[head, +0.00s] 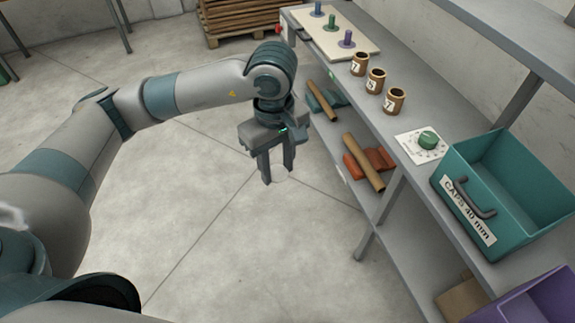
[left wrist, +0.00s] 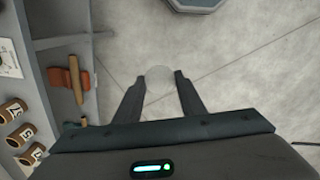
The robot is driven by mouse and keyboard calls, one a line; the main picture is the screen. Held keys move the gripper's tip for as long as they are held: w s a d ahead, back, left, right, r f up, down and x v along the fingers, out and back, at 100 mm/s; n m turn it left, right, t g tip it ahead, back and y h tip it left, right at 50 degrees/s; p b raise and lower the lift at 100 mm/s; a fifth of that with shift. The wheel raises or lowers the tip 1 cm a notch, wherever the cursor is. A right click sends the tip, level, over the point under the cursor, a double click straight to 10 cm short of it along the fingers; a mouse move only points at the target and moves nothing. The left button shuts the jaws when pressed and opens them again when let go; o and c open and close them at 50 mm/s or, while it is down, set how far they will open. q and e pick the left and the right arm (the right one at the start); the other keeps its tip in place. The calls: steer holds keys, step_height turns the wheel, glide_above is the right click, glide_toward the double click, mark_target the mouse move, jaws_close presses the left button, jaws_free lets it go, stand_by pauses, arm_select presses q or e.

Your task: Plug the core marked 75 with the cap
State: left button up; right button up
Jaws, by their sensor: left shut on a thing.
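My left gripper (head: 279,180) is shut on a pale, round cap (head: 282,174), held over the floor left of the shelf unit. The cap also shows between the fingertips in the left wrist view (left wrist: 159,79). Three short brown cores stand in a row on the shelf top: a far one (head: 359,64), a middle one (head: 376,80) and a near one (head: 396,101). Each has a small white label; I cannot read the numbers surely. Their tops look open. The gripper is apart from all three, to their left. My right gripper is not in view.
A teal bin (head: 512,190) labelled "CAPS 40 mm" and a green knob (head: 428,139) on a white plate stand nearer on the shelf. A board (head: 330,35) with coloured pegs is at the far end. Brown tubes (head: 364,162) lie on the lower shelf.

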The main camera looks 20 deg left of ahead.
arm_select(q)
steer(key=a+m, duration=0.1)
steer(key=m, duration=0.2)
steer(key=s+a+m, duration=0.1)
steer(key=m, duration=0.3)
steer(key=a+r+m, duration=0.1)
steer(key=m, duration=0.3)
steer(key=shift+s+a, duration=0.35)
steer(key=shift+s, duration=0.05)
steer(key=shift+w+d, duration=0.1)
